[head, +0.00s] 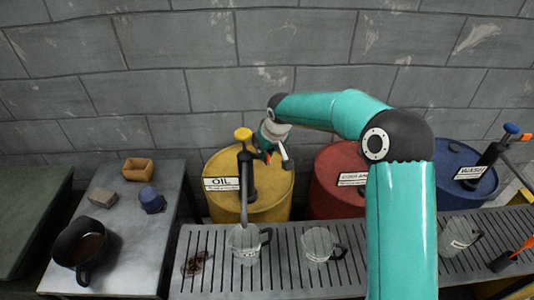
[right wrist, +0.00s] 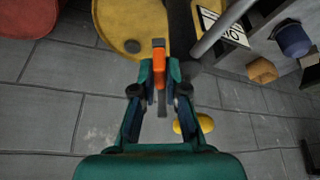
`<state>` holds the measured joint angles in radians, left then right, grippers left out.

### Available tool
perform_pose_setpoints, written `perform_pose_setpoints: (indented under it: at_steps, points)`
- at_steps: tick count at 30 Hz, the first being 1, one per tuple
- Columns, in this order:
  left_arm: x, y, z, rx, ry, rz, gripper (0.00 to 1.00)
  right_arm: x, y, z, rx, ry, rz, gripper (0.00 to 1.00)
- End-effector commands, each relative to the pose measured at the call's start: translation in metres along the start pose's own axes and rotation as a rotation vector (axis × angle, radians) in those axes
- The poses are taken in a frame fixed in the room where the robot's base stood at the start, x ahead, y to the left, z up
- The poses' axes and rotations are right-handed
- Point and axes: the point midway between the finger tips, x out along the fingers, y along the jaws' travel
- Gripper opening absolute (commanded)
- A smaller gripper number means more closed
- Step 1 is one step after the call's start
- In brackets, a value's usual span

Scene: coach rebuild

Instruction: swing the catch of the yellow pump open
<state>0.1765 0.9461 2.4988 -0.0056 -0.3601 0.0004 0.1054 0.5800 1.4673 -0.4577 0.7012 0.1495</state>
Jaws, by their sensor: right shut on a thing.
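The yellow drum (head: 275,192) with an OIL label carries a dark pump (head: 247,180) with a yellow knob (head: 243,134) on top and a spout pointing down over the grate. In the right wrist view the drum top (right wrist: 120,22) and the yellow knob (right wrist: 203,123) show on either side of the gripper. My right gripper (head: 270,150) is beside the pump head. In the right wrist view it (right wrist: 159,75) is shut on an orange catch (right wrist: 159,62), which stands between its fingertips. The catch's joint to the pump is mostly hidden. My left gripper is out of view.
A red drum (head: 328,190) and a blue drum (head: 476,195) with its own pump stand to the right. Clear jugs (head: 245,245) stand on the slatted bench (head: 210,280). A dark pot (head: 82,250) and small blocks sit on the left table (head: 125,250).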

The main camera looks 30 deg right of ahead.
Motion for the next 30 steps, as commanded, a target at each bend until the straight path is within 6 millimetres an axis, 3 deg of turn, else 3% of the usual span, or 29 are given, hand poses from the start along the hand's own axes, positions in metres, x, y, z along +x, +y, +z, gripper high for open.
perform_pose_setpoints:
  at_steps: [1, 6, 17, 18, 22, 30]
  points:
    - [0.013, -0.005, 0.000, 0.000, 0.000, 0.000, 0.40, 0.005, -0.002, 0.002, 0.020, 0.003, 0.010, 0.00]
    - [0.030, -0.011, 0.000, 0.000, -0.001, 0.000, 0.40, 0.004, -0.007, 0.001, 0.106, 0.004, 0.045, 0.00]
    - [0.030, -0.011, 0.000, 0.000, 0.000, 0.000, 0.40, 0.000, -0.007, -0.001, 0.137, 0.002, 0.058, 0.00]
    - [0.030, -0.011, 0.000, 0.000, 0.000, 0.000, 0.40, 0.000, -0.007, -0.001, 0.137, 0.002, 0.058, 0.15]
    - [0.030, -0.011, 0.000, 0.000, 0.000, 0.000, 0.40, 0.000, -0.007, 0.000, 0.137, 0.002, 0.058, 0.37]
    - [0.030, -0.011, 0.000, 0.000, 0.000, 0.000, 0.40, 0.000, -0.007, 0.000, 0.138, 0.002, 0.058, 0.38]
